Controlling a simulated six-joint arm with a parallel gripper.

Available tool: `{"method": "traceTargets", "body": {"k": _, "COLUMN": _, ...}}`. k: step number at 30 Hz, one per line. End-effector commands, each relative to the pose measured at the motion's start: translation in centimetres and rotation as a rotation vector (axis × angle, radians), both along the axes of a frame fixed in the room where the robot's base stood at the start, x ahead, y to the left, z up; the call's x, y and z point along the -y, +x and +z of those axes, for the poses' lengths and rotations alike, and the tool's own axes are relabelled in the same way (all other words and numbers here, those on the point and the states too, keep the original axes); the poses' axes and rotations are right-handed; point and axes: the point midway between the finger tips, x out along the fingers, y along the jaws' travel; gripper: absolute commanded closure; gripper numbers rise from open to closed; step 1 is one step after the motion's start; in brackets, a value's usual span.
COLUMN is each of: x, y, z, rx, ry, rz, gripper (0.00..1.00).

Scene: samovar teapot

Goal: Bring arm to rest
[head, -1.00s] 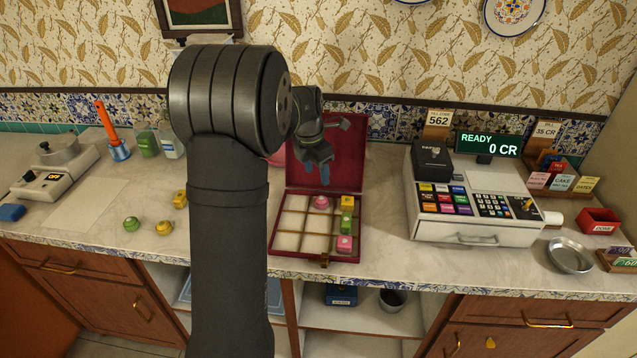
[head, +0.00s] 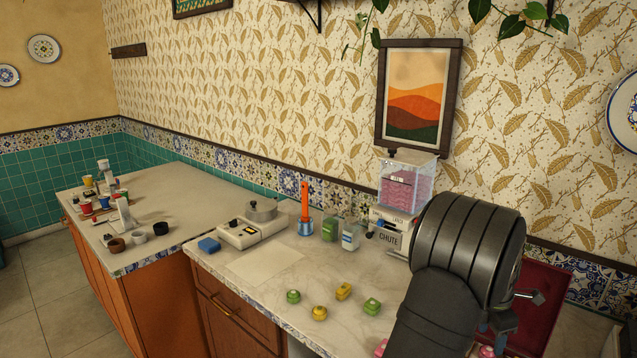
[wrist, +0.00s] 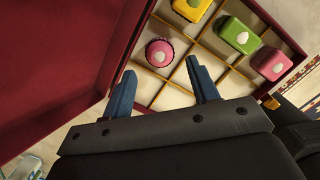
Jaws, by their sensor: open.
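My arm (head: 455,265) stands at the right of the head view and covers part of the counter. My gripper (wrist: 162,92) is open and empty in the wrist view, its two blue fingers apart over the compartments of a red box. A round pink sweet (wrist: 159,52) sits in a compartment just beyond the fingers, apart from them. Yellow (wrist: 192,8), green (wrist: 238,35) and pink (wrist: 271,63) sweets sit in other compartments. The raised red lid (wrist: 50,70) is close on the left; it also shows behind my arm in the head view (head: 540,290).
Green (head: 293,296) and yellow (head: 319,312) sweets lie loose on the counter left of my arm. A scale (head: 250,232), bottles (head: 350,237) and a chute dispenser (head: 405,190) stand behind. A side counter (head: 170,200) with cups is at the far left.

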Motion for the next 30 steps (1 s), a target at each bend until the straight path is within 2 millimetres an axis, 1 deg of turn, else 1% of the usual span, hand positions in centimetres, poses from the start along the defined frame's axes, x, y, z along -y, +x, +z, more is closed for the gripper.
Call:
{"method": "traceTargets", "body": {"k": 1, "x": 0.1, "y": -0.1, "z": -1.2, "rx": -0.003, "ry": 0.003, "rz": 0.0, "gripper": 0.45}}
{"method": "traceTargets", "body": {"k": 8, "x": 0.7, "y": 0.0, "z": -5.5, "rx": -0.002, "ry": 0.003, "rz": 0.0, "gripper": 0.45}}
{"method": "traceTargets", "body": {"k": 9, "x": 0.8, "y": 0.1, "z": -4.4, "rx": 0.004, "ry": -0.003, "rz": 0.001, "gripper": 0.45}}
{"method": "traceTargets", "body": {"k": 12, "x": 0.8, "y": 0.1, "z": -2.9, "rx": 0.003, "ry": -0.003, "rz": 0.0, "gripper": 0.45}}
{"method": "traceTargets", "body": {"k": 16, "x": 0.8, "y": 0.0, "z": -1.8, "rx": 0.002, "ry": -0.002, "rz": 0.0, "gripper": 0.45}}
{"method": "traceTargets", "body": {"k": 21, "x": 0.7, "y": 0.0, "z": -1.3, "rx": 0.0, "ry": 0.0, "rz": 0.0, "gripper": 0.45}}
{"method": "traceTargets", "body": {"k": 30, "x": 0.7, "y": 0.0, "z": -1.3, "rx": 0.0, "ry": 0.0, "rz": 0.0, "gripper": 0.45}}
